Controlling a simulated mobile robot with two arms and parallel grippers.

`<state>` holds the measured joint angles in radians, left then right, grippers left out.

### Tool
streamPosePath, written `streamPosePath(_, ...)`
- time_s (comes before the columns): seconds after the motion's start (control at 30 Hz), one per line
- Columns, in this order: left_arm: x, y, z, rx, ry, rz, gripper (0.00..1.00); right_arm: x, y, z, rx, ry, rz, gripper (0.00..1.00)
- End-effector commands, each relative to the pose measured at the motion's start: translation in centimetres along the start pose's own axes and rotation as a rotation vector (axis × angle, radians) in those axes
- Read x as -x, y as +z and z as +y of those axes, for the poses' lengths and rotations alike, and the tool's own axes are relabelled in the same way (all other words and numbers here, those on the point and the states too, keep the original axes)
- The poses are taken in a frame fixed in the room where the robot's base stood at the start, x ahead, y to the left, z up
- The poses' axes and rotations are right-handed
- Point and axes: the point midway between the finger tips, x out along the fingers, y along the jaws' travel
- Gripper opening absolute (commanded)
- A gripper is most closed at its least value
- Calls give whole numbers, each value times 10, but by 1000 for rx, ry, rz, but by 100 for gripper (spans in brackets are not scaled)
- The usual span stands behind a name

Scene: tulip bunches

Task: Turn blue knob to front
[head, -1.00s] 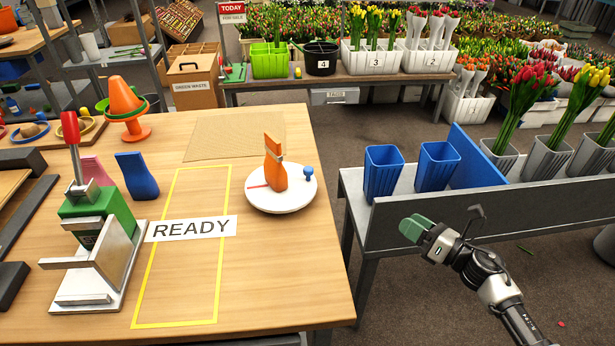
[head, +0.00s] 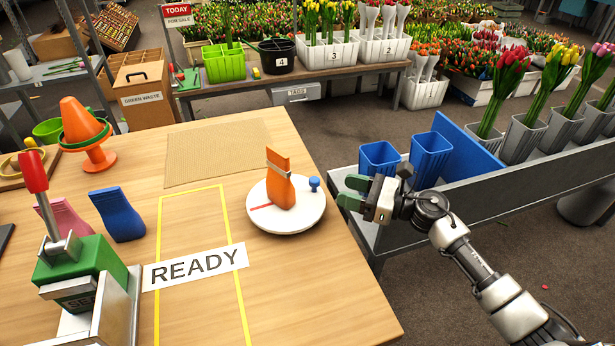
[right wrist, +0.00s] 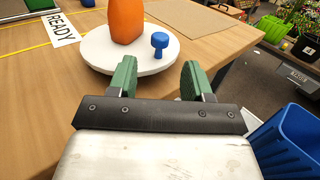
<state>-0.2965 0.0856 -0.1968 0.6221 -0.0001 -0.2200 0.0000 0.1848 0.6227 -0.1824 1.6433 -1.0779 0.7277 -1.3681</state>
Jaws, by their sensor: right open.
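The blue knob (head: 314,184) stands on the right edge of a round white turntable (head: 288,222) on the wooden table. An orange pouch-like object (head: 279,180) stands upright on the turntable, and a red line runs left from it. In the right wrist view the knob (right wrist: 159,43) is ahead, beyond and between my fingertips. My right gripper (head: 350,192) has green fingers. It is open, empty and apart from the knob, to its right near the table's right edge. The open fingers also show in the right wrist view (right wrist: 158,80). My left gripper is not in view.
A yellow outline with a READY sign (head: 196,266) lies left of the turntable. A green press with a red handle (head: 84,260) stands front left. Pink and blue pouch-like objects (head: 117,214) stand behind it. Blue bins (head: 431,158) are beyond my right arm.

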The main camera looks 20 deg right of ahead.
Motion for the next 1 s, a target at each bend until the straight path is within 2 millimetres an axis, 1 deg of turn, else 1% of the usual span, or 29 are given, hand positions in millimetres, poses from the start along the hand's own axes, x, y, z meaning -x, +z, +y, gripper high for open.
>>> streamPosePath(0.03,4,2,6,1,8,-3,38,-11,4,0,-1,0,-5,50)
streamPosePath(0.17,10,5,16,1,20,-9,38,-37,4,0,0,2,-4,50)
streamPosePath(0.3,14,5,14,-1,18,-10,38,-61,3,0,-2,0,-3,50)
streamPosePath(0.4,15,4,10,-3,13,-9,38,-74,2,0,-3,-1,-3,50)
streamPosePath(0.6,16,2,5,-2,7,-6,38,-85,1,0,-2,-1,-1,50)
streamPosePath(0.83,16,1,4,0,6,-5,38,-85,0,0,-1,-1,-1,50)
streamPosePath(0.87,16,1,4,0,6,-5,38,-85,0,0,-1,-1,-1,48)
streamPosePath(1.0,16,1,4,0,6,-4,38,-85,0,0,-1,-1,-1,27)
